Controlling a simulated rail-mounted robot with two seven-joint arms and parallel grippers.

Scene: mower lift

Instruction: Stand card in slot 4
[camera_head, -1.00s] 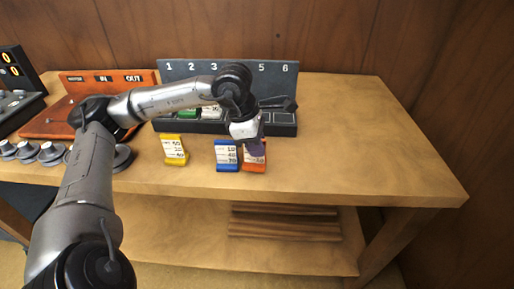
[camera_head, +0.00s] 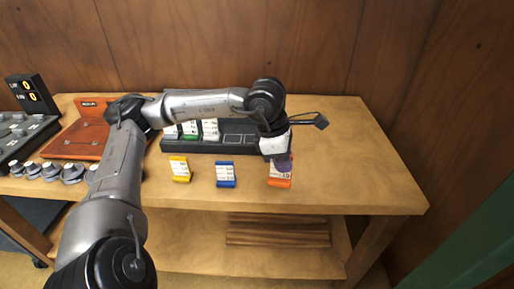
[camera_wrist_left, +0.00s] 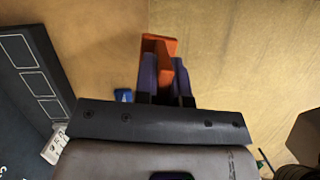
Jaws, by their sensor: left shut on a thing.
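My left gripper (camera_head: 281,160) is shut on an orange card (camera_head: 280,182), to the right of the blue card (camera_head: 225,180). In the left wrist view the orange card (camera_wrist_left: 160,47) stands out between the purple fingers (camera_wrist_left: 166,80). I cannot tell whether its lower edge touches the table. The dark card rack (camera_head: 200,147) lies behind and to the left of the gripper. Cards (camera_head: 210,129) stand in its left part, one with green on it. My arm covers part of the rack, and its slot numbers are not readable now. My right gripper is not in view.
A yellow card (camera_head: 180,169) stands left of the blue one at the front of the table (camera_head: 360,170). Grey round knobs (camera_head: 48,170) and an orange-brown board (camera_head: 75,143) are at the left. The table's right side is clear.

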